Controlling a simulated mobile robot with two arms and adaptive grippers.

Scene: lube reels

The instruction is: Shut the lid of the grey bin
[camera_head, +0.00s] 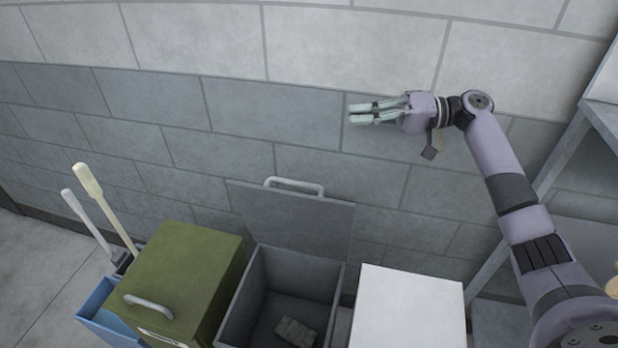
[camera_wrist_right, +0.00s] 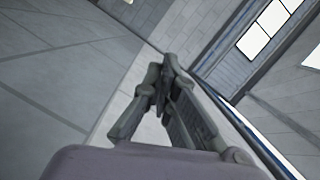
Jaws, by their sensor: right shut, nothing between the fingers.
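The grey bin (camera_head: 233,309) stands open at the bottom middle of the head view, with a small pale block (camera_head: 295,332) on its floor. Its grey lid (camera_head: 300,223) is raised at the back, near the block wall, with a light handle (camera_head: 295,186) at its top edge. My right gripper (camera_head: 350,112) is shut and empty, up and to the right of the lid and apart from it. Its fingers point left in the head view. Its fingers also show in the right wrist view (camera_wrist_right: 166,70). My left gripper is not in view.
A green bin (camera_head: 190,270) with a closed lid stands left of the grey bin. A blue container (camera_head: 100,305) with long-handled tools (camera_head: 105,205) is further left. A white box top (camera_head: 410,305) is on the right. A grey shelf frame (camera_head: 560,150) stands at the right edge.

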